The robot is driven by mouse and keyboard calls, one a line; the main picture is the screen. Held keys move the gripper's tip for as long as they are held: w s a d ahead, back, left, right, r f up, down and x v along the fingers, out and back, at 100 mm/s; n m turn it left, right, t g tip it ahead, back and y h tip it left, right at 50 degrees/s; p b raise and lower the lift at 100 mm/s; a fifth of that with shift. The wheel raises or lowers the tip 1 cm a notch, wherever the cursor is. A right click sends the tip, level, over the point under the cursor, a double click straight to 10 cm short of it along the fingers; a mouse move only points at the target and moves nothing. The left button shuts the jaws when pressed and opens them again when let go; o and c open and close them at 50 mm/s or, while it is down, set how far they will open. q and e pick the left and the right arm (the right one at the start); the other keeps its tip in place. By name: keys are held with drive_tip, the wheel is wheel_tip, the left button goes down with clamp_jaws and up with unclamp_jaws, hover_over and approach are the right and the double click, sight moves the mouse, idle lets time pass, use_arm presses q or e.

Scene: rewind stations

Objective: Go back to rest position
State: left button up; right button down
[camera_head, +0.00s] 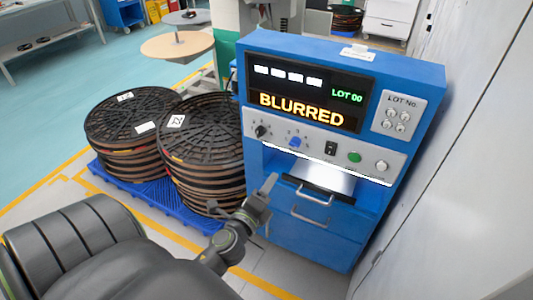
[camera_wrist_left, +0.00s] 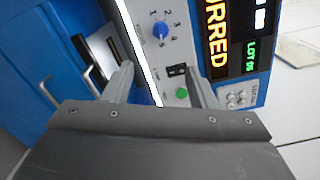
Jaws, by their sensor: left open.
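My left gripper (camera_head: 262,194) is in front of the blue machine (camera_head: 345,52), just left of its drawer handles, apart from the control panel. In the left wrist view my left gripper (camera_wrist_left: 160,85) has its two fingers spread with nothing between them. Beyond them are a blue knob (camera_wrist_left: 160,30), a black switch (camera_wrist_left: 177,71) and a green button (camera_wrist_left: 181,93). The machine's display (camera_head: 305,92) reads "BLURRED" and "LOT 00". My right gripper is in neither view.
Two stacks of dark reels (camera_head: 130,120) (camera_head: 203,150) stand on a blue pallet (camera_head: 95,170) left of the machine. A white wall (camera_head: 450,180) is close on the right. A round table (camera_head: 177,46) stands behind. Open floor (camera_head: 40,110) lies at the left.

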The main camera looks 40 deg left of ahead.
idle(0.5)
use_arm(q)
drive_tip(key=s+f+n+g+p, duration=0.1)
drive_tip(key=s+f+n+g, duration=0.25)
drive_tip(key=f, duration=0.65)
drive_tip(key=s+f+n+g+h, duration=0.1)
drive_tip(key=s+f+n+g, duration=0.25)
drive_tip(key=f, duration=0.75)
drive_tip(key=s+f+n+g+p, duration=0.1)
drive_tip(key=s+f+n+g, duration=0.3)
drive_tip(key=f, duration=0.6)
drive_tip(key=s+d+f+n+g+h, duration=0.1)
drive_tip(key=s+f+n+g, duration=0.1)
drive_tip(key=s+f+n, duration=0.2)
drive_tip(key=s+d+f+n+g+h, duration=0.1)
drive_tip(key=s+f+n, duration=0.4)
drive_tip(key=s, duration=1.6)
wheel_tip(320, 180, down, 5)
drive_tip(key=shift+s+d+f+g, duration=0.1)
drive_tip(key=shift+s+d+g, duration=0.15)
drive_tip(key=shift+d+g, duration=0.7)
drive_tip(key=shift+a+g, duration=0.25)
